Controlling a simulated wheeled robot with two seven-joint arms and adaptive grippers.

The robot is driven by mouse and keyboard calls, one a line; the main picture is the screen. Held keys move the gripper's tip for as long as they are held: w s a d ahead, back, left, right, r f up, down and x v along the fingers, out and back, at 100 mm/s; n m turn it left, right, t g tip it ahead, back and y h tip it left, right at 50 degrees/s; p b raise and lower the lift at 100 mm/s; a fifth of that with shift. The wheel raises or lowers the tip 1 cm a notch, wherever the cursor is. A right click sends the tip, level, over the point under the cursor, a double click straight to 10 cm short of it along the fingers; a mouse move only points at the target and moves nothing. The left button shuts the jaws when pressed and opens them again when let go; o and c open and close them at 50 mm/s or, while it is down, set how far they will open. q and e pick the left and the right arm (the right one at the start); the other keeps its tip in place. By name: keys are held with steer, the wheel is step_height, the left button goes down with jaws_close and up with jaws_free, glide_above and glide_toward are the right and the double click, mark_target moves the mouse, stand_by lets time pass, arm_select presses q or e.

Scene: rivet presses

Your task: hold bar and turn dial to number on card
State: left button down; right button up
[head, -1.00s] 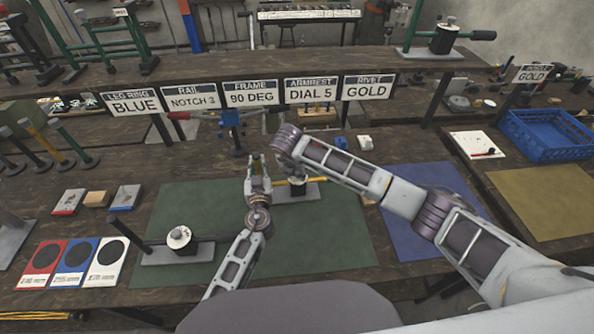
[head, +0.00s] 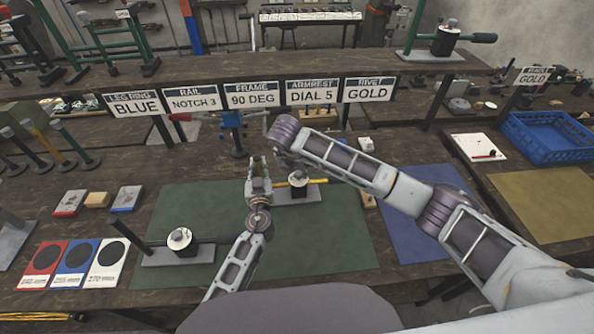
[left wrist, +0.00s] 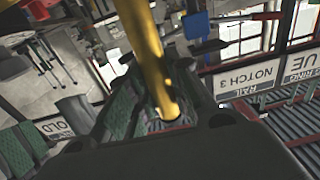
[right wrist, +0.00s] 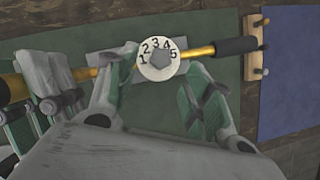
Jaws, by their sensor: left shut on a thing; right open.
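The armrest card (head: 311,92) reads DIAL 5. A yellow bar (head: 318,181) with a black grip (right wrist: 237,47) runs across a small press on the green mat. The white dial (right wrist: 158,68) on it shows numbers 1 to 5 around a grey knob (right wrist: 159,58); I cannot tell surely which number the knob points at. My left gripper (head: 258,165) is shut on the bar left of the dial; the bar (left wrist: 145,45) runs between its fingers in the left wrist view. My right gripper (right wrist: 155,85) is open over the dial, its fingers on either side, apparently not gripping.
A second press with a white dial (head: 180,239) stands at the left of the green mat (head: 330,240). A small wooden rack (right wrist: 257,48) lies between the green mat and the blue mat (head: 420,225). The card row and upper shelf stand behind. A blue crate (head: 550,140) is at right.

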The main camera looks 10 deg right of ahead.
steer(key=v, duration=0.7)
